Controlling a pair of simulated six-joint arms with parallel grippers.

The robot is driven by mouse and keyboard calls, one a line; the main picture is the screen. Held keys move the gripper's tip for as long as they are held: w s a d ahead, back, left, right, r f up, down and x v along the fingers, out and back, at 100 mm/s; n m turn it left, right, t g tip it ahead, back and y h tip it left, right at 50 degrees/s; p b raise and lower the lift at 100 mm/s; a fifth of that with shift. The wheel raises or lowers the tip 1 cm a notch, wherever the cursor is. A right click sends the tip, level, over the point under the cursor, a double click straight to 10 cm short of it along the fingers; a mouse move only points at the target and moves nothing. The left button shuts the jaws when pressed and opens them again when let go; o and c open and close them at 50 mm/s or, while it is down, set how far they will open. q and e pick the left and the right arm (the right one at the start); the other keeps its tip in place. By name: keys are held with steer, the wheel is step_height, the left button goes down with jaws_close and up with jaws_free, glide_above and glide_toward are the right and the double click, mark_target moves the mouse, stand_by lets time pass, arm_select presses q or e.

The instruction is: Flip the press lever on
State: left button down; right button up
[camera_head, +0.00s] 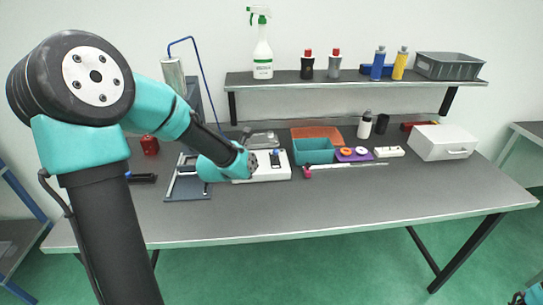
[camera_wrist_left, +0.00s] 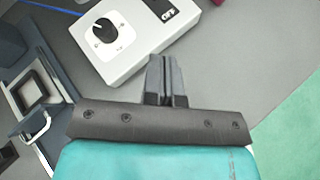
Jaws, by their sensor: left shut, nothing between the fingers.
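The press control box (camera_head: 283,173) is a white box on the table, right beside my left gripper in the head view. The same white box (camera_wrist_left: 120,70) fills the top of the left wrist view, with a round knob (camera_wrist_left: 100,38) on a white dial. A dark switch plate with a small label (camera_wrist_left: 167,12) is cut off at the top edge; the label is hard to read. A small blue and dark lever (camera_head: 275,158) stands on the box in the head view. My left gripper (camera_wrist_left: 166,75) is shut and empty, its fingertips close to the box's edge.
A dark-framed fixture (camera_head: 188,190) stands left of the box. The table's front is clear.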

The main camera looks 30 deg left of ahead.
arm_select(q)
steer(key=shift+s+a, duration=0.2)
steer(key=shift+s, duration=0.1)
steer(key=shift+w, duration=0.1)
steer(key=x, duration=0.4)
steer(key=r+x, duration=0.1)
steer(key=x, duration=0.2)
steer(key=w+x, duration=0.1)
steer(key=x, duration=0.3)
steer(key=shift+w+d, duration=0.15)
steer(key=shift+w, duration=0.1)
steer(key=shift+w+d+r, duration=0.1)
steer(key=shift+w+r, duration=0.1)
steer(key=shift+w, duration=0.5)
